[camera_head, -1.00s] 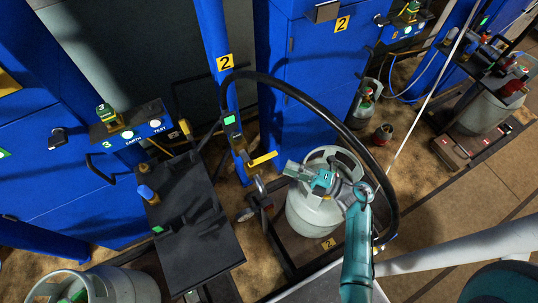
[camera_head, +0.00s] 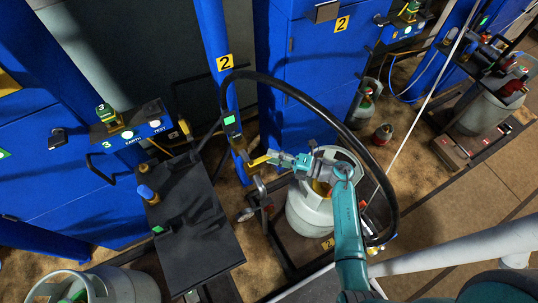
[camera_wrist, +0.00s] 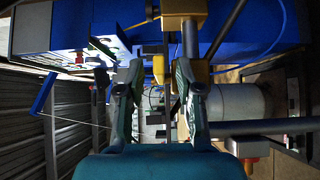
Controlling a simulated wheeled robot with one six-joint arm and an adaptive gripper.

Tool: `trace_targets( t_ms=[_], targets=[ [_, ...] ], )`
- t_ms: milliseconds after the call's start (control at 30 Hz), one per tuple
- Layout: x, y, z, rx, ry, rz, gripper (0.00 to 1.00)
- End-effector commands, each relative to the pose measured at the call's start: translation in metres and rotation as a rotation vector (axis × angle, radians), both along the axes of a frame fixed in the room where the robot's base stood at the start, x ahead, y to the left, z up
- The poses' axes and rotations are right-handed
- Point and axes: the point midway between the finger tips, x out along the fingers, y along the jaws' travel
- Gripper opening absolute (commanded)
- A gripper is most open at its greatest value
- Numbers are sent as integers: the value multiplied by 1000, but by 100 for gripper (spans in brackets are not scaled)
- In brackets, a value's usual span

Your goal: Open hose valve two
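The yellow handle of hose valve two (camera_head: 257,161) sticks out to the right from the blue post (camera_head: 222,95) marked 2. My gripper (camera_head: 272,157) is at the handle's right end, above and left of the gas cylinder. In the wrist view my gripper (camera_wrist: 158,72) is open, its two fingers apart. A small yellow part (camera_wrist: 158,68) shows between the fingertips, and a larger yellow valve body (camera_wrist: 183,10) lies beyond. I cannot tell whether a finger touches the handle.
A grey gas cylinder (camera_head: 305,215) stands under my arm on a scale. A black hose (camera_head: 300,96) arches over it. A black table (camera_head: 195,225) is to the left. Blue cabinets (camera_head: 310,70) stand behind.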

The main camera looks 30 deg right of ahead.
Motion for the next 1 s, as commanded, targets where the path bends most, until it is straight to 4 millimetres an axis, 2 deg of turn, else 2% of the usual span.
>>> trace_targets(
  t_ms=[200,533,567,600,700,1000],
  targets=[
    [12,13,0,0,0,1,35],
    [14,14,0,0,0,0,35],
    [14,14,0,0,0,0,30],
    [14,14,0,0,0,0,20],
    [14,14,0,1,-1,0,0],
    [13,14,0,1,1,-2,0]
  ],
)
